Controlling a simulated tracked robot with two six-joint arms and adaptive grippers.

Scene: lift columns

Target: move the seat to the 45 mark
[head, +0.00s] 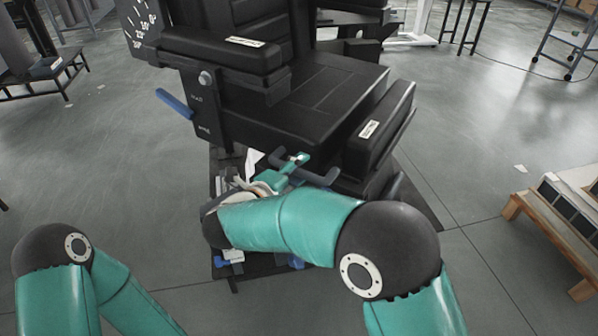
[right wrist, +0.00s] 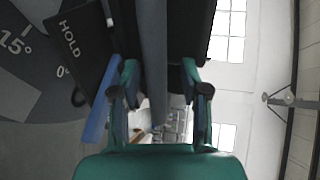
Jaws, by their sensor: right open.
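The black seat (head: 325,85) stands in the middle of the head view, with padded armrests. A dark plate with white marks (head: 143,18) is at its upper left; the marks are too small to read there. A blue lever (head: 175,103) sticks out of the seat's left side. My right gripper (head: 298,160) is open, low in front of the seat beside a dark bar (head: 322,176). In the right wrist view, a grey bar (right wrist: 153,55) shows between the open fingers; contact cannot be told. A blue strip (right wrist: 101,112) lies left of them. My left gripper is out of view.
The right wrist view shows a "HOLD" label (right wrist: 82,50) and a dial with a 15° mark (right wrist: 18,42). A wooden pallet (head: 550,225) stands at the right, with a cart (head: 570,45) behind.

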